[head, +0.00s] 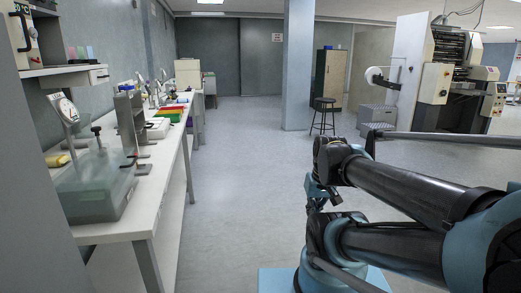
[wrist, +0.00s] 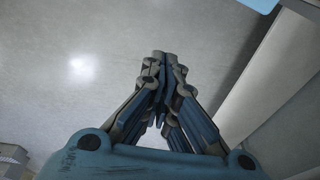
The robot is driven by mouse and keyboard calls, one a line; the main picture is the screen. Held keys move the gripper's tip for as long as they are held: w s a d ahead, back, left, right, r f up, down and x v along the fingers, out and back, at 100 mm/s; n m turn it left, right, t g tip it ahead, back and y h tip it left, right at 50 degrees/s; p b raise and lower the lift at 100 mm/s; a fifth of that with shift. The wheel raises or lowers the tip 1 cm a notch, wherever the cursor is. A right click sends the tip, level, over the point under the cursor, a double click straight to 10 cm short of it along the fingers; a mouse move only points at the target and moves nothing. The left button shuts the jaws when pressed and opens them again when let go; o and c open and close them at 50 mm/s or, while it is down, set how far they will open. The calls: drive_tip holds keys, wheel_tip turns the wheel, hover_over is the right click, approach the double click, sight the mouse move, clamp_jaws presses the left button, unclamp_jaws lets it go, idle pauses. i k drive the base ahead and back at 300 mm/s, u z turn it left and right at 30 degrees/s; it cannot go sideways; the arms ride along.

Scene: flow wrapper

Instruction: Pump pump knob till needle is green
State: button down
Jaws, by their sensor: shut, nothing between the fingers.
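A device with a grey-green translucent box-shaped body (head: 95,188) stands on the near end of the white bench at the left of the head view. A black T-shaped pump knob (head: 97,131) stands upright on its top. A round white gauge (head: 66,110) is tilted up behind the knob; its needle is too small to read. My gripper (wrist: 160,57) is shut and empty in the wrist view, above bare floor. It is well apart from the device, which does not show in the wrist view.
The long white bench (head: 120,222) carries a yellow block (head: 57,161), upright grey plates (head: 130,122) and coloured trays (head: 170,114). A shelf overhangs its near end. Open floor lies between bench and arm. A stool (head: 323,115) and large machine (head: 433,75) stand farther back.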

sight(96, 129)
drive_tip(key=u, duration=1.75)
drive_tip(key=k, duration=1.3)
drive_tip(key=z, duration=0.6)
drive_tip(key=i, duration=1.25)
drive_tip(key=z, duration=0.15)
